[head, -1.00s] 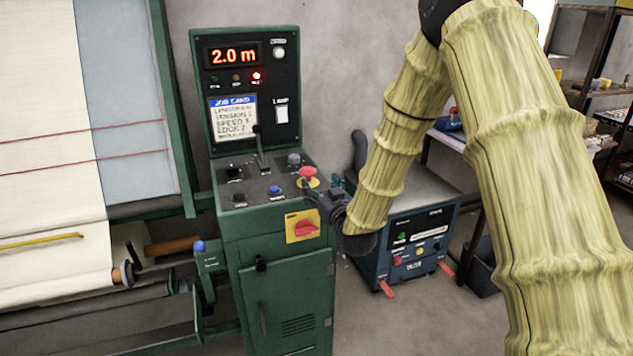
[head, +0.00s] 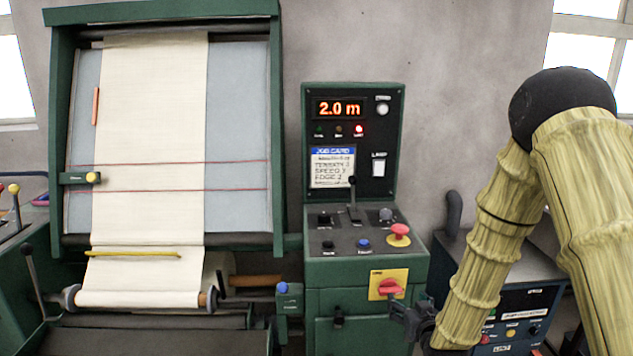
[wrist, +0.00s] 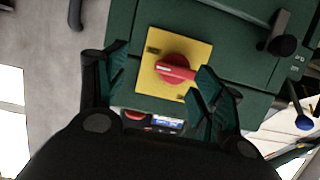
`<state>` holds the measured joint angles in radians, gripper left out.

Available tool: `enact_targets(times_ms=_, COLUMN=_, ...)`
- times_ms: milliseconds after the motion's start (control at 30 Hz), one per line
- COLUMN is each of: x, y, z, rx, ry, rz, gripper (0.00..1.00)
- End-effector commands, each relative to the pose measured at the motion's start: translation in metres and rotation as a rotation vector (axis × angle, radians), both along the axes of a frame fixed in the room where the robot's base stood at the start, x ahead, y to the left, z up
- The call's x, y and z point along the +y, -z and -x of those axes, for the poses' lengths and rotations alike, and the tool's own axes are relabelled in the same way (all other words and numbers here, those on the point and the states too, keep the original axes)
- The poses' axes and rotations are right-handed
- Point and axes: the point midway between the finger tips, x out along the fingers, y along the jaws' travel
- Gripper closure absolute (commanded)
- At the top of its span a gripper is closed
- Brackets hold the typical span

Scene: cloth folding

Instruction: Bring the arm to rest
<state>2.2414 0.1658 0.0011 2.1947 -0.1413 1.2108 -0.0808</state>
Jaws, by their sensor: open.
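My arm (head: 497,235), in a yellow-green ribbed sleeve, comes down from the right in the head view. My gripper (head: 402,312) is small and dark there, just right of the red rotary switch (head: 390,287) on its yellow plate. In the wrist view my gripper (wrist: 160,85) has its two fingers wide apart. The red switch (wrist: 175,69) shows between the fingers, with its handle lying sideways. Nothing is held. I cannot tell whether a finger touches the cabinet.
The green control cabinet (head: 315,274) has a lever, knobs, a red mushroom button (head: 399,234) and a display reading 2.0 m. Left of it stands a cloth frame with cream cloth (head: 150,130). A blue-grey machine (head: 520,300) stands behind my arm at right.

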Motion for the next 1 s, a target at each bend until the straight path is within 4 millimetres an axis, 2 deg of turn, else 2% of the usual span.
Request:
enact_targets(times_ms=33, x=0.003, y=0.027, z=0.016, rx=0.063, ry=-0.001, rz=-0.001, gripper=0.32)
enact_targets(times_ms=200, x=0.011, y=0.105, z=0.075, rx=0.274, ry=-0.001, rz=-0.004, gripper=0.32)
enact_targets(times_ms=367, x=0.017, y=0.170, z=0.141, rx=0.477, ry=0.003, rz=-0.007, gripper=0.32)
enact_targets(times_ms=500, x=0.022, y=0.218, z=0.207, rx=0.654, ry=0.009, rz=-0.006, gripper=0.32)
enact_targets(times_ms=567, x=0.023, y=0.236, z=0.237, rx=0.730, ry=0.011, rz=-0.006, gripper=0.32)
enact_targets(times_ms=733, x=0.027, y=0.275, z=0.326, rx=0.949, ry=0.024, rz=-0.002, gripper=0.32)
enact_targets(times_ms=900, x=0.029, y=0.296, z=0.406, rx=1.137, ry=0.037, rz=0.005, gripper=0.32)
enact_targets(times_ms=1000, x=0.029, y=0.301, z=0.437, rx=1.211, ry=0.042, rz=0.007, gripper=0.32)
